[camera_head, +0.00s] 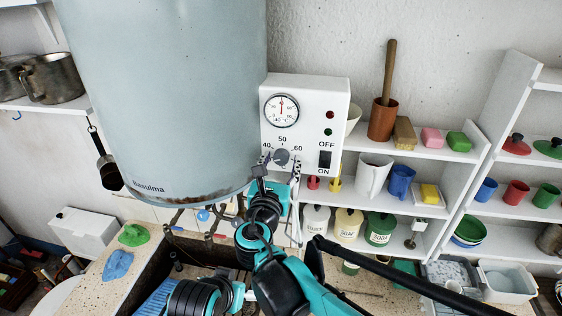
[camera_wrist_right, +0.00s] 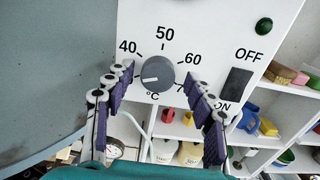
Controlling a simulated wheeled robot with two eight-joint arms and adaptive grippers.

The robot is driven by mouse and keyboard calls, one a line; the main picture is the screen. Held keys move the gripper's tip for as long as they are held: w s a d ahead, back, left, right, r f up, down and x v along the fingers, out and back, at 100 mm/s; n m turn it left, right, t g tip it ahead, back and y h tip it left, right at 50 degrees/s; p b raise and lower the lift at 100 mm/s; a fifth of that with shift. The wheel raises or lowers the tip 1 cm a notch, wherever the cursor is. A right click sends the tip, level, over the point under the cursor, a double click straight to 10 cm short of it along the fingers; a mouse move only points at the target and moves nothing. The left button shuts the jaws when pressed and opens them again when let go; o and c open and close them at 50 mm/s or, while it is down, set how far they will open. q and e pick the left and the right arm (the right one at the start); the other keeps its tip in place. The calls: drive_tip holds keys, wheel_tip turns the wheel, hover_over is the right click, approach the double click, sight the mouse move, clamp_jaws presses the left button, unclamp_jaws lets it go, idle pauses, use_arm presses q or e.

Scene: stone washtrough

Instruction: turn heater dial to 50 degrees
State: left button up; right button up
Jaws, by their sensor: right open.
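The heater dial (camera_head: 282,157) is a round grey knob on the white control panel (camera_head: 305,92), under a thermometer gauge (camera_head: 281,110). In the right wrist view the dial (camera_wrist_right: 158,74) has a white mark on its left side, pointing left and slightly down, below the 40 label. The 50 label (camera_wrist_right: 165,33) is above the knob. My right gripper (camera_head: 281,167) is open in front of the dial. In the wrist view its fingers (camera_wrist_right: 157,78) flank the knob left and right, with gaps visible.
The large grey-blue boiler (camera_head: 165,90) stands left of the panel. A black ON/OFF switch (camera_wrist_right: 234,84) is close to the right finger. Shelves (camera_head: 440,150) with cups and soaps stand on the right. The stone trough (camera_head: 125,265) is below, and a black bar (camera_head: 400,280) crosses the lower right.

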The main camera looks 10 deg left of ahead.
drive_tip(key=shift+a, duration=0.15)
drive_tip(key=c, duration=1.2)
drive_tip(key=shift+o, duration=0.2)
drive_tip(key=shift+m, duration=0.4)
drive_tip(key=m+b, duration=0.2)
drive_tip(key=m, duration=0.2)
drive_tip(key=shift+f, duration=0.1)
drive_tip(key=m+b, duration=0.1)
drive_tip(key=m, duration=0.4)
drive_tip(key=m+b, duration=0.2)
drive_tip(key=m, duration=0.4)
drive_tip(key=shift+m, duration=0.4)
drive_tip(key=m, duration=0.5)
drive_tip(key=shift+b, duration=0.3)
